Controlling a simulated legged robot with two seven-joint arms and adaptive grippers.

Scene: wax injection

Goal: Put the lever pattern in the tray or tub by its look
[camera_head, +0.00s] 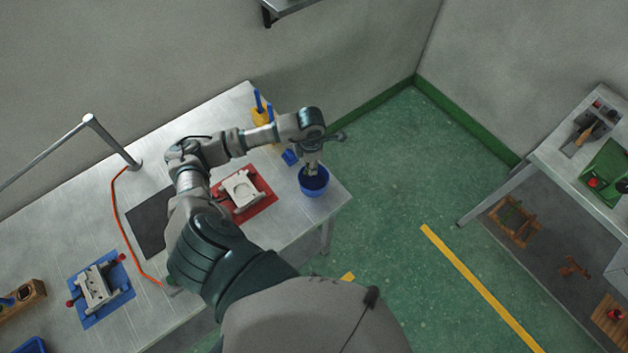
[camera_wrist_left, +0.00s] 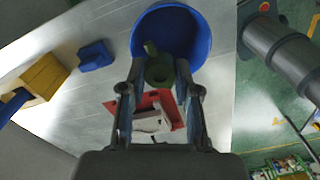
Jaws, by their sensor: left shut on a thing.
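The blue tub (camera_head: 314,191) stands near the right end of the metal bench. Its round blue rim and wall also show at the top of the left wrist view (camera_wrist_left: 203,35). My left gripper (camera_head: 312,170) points down over the tub's opening. In the left wrist view my left gripper (camera_wrist_left: 159,82) is shut on the green lever pattern (camera_wrist_left: 157,68), which shows between the fingertips against the tub's inside. Its lower extent and any contact with the tub cannot be told. A blue tray (camera_head: 32,346) is cut off at the bottom left. My right gripper is not in view.
A pale mould part (camera_head: 240,189) lies on a red mat (camera_head: 262,204) left of the tub. A blue block (camera_head: 290,157) and a yellow holder (camera_head: 262,112) stand behind. Another mould (camera_head: 97,288) sits on a blue mat. An orange cable (camera_head: 117,220) crosses the bench.

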